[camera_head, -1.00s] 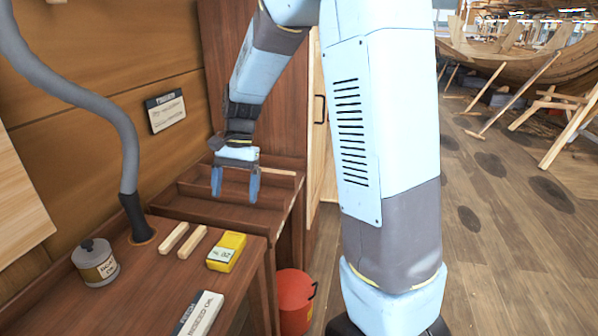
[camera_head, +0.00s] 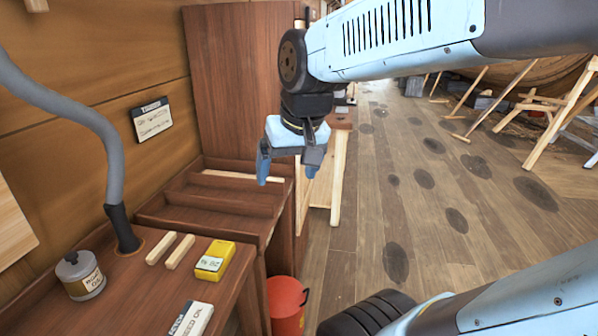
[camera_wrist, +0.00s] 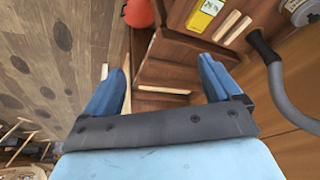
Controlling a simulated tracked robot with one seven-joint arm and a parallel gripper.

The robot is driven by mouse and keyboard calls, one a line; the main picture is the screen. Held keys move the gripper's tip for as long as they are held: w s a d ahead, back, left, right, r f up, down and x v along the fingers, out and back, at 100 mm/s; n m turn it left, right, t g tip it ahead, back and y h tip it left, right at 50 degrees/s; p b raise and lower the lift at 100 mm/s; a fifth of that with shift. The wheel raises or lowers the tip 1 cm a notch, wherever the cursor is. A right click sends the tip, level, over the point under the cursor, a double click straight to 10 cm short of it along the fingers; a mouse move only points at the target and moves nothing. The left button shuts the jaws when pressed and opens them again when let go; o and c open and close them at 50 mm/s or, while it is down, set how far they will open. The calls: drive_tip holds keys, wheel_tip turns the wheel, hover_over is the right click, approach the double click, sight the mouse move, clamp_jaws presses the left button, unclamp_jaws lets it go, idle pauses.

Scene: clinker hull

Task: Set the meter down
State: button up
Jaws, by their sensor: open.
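The yellow meter (camera_head: 213,260), with a pale display, lies on the wooden bench top (camera_head: 150,300) near its right edge in the head view. It also shows at the top of the wrist view (camera_wrist: 206,14). My gripper (camera_head: 287,178) is open and empty, raised beyond the meter and to its right, near the right end of the stepped wooden shelves. In the wrist view its blue fingers (camera_wrist: 160,66) are spread wide, with nothing between them but the shelves below. The meter is well apart from the fingers.
Two pale wood strips (camera_head: 170,250) lie left of the meter. A grey tin (camera_head: 80,275) and a white-labelled box (camera_head: 191,318) share the bench. A grey hose (camera_head: 105,130) rises from it. A red bucket (camera_head: 286,305) stands on the floor. Open floor lies to the right.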

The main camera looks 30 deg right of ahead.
drive_tip(key=shift+s+d+r+n+t+h, duration=0.1)
drive_tip(key=shift+s+d+n+t, duration=0.1)
drive_tip(key=shift+s, duration=0.4)
drive_tip(key=shift+s+d+r+n+t+h, duration=0.1)
drive_tip(key=shift+s+d+n+t, duration=0.1)
drive_tip(key=shift+s, duration=0.35)
drive_tip(key=shift+s+d+r+n+t+h, duration=0.1)
drive_tip(key=shift+s+d+t, duration=0.1)
drive_tip(key=shift+s, duration=0.4)
